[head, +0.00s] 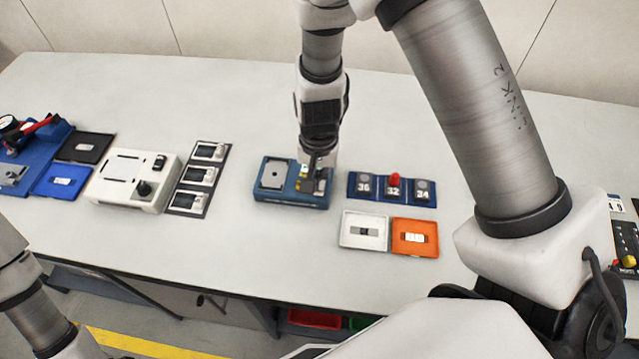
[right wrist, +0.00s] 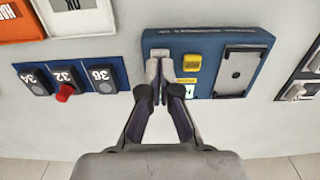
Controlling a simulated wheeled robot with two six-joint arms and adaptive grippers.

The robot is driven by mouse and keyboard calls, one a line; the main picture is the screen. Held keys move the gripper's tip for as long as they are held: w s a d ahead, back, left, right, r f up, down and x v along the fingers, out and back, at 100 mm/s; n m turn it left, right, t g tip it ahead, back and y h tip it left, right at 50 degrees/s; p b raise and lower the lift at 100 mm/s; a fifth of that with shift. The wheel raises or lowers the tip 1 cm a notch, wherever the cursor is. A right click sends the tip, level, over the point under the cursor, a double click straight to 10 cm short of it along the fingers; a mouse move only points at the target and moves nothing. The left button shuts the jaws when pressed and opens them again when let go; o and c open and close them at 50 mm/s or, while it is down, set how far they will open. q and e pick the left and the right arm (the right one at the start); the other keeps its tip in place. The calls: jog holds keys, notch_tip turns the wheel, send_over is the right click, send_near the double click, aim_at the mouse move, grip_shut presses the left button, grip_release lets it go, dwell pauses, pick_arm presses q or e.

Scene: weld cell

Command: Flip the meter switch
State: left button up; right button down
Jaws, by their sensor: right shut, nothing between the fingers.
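A blue box (head: 290,184), which looks like the meter, lies on the table near the middle in the head view. It also shows in the right wrist view (right wrist: 213,43), with a grey plate (right wrist: 237,71), a yellow button (right wrist: 191,62), a small green-lit display (right wrist: 188,91) and a pale grey switch-like part (right wrist: 157,69). My right gripper (right wrist: 161,99) is shut and empty, pointing down at the box, with its fingertips at the pale part. Whether they touch is unclear. The fingers partly hide the box's edge. My left gripper is out of view; only my left arm shows.
A blue panel (head: 409,202) with numbered switches, one red-topped, is right of the box. A white tray (head: 347,240) and an orange tray (head: 427,248) lie in front. The table behind is clear.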

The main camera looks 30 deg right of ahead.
jog(key=shift+f+b, duration=0.9)
jog(key=shift+f, duration=0.3)
dwell(0.4)
notch_tip(320, 180, up, 7)
jog(key=p, duration=0.7)
jog(key=shift+r, duration=0.1)
dwell(0.4)
